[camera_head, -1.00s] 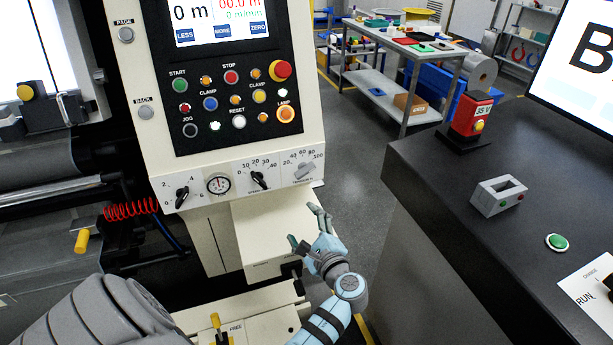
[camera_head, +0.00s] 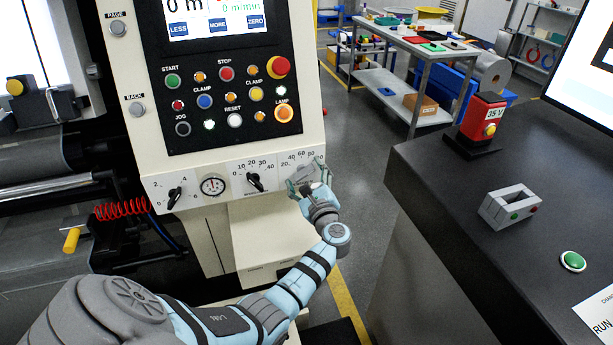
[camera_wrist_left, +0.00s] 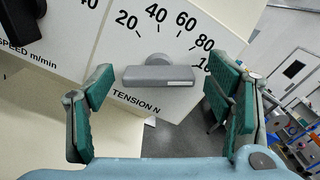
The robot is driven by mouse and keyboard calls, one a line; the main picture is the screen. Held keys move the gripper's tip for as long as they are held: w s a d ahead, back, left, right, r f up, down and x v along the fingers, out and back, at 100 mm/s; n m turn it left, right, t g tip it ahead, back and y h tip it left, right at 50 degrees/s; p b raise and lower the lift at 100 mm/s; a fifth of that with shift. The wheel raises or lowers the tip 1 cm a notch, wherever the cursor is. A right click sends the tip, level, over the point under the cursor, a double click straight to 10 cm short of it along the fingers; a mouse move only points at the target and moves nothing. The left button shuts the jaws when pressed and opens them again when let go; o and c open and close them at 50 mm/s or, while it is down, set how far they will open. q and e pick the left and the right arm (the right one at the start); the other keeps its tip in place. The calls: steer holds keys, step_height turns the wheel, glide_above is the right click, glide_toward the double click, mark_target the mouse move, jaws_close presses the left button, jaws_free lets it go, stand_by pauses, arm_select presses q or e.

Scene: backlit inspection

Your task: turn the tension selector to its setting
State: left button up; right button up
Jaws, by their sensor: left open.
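The tension selector (camera_wrist_left: 158,75) is a grey bar knob on a white scale plate marked TENSION N, with numbers from 20 upward. In the left wrist view its bar lies roughly level, between my open fingers and apart from both. My left gripper (camera_head: 308,185) is open in front of the selector at the lower right of the panel, with green pads on its fingers; it also shows in the left wrist view (camera_wrist_left: 165,110). In the head view my gripper mostly covers the selector. My right gripper is not in view.
The black speed knob (camera_head: 255,182) sits just left of the selector, with a round gauge (camera_head: 212,186) and another black knob (camera_head: 175,197) further left. Buttons (camera_head: 229,100) fill the panel above. A dark counter (camera_head: 440,190) stands to the right.

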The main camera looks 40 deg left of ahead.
arm_select(q)
steer(key=shift+s+r, duration=0.1)
steer(key=shift+s, duration=0.05)
steer(key=shift+c, duration=0.2)
steer(key=c, duration=1.1)
steer(key=shift+f+n+b, duration=0.3)
steer(key=shift+n+b, duration=0.75)
steer(key=shift+n, duration=0.25)
steer(key=shift+n+b, duration=1.2)
steer(key=shift+n, duration=0.5)
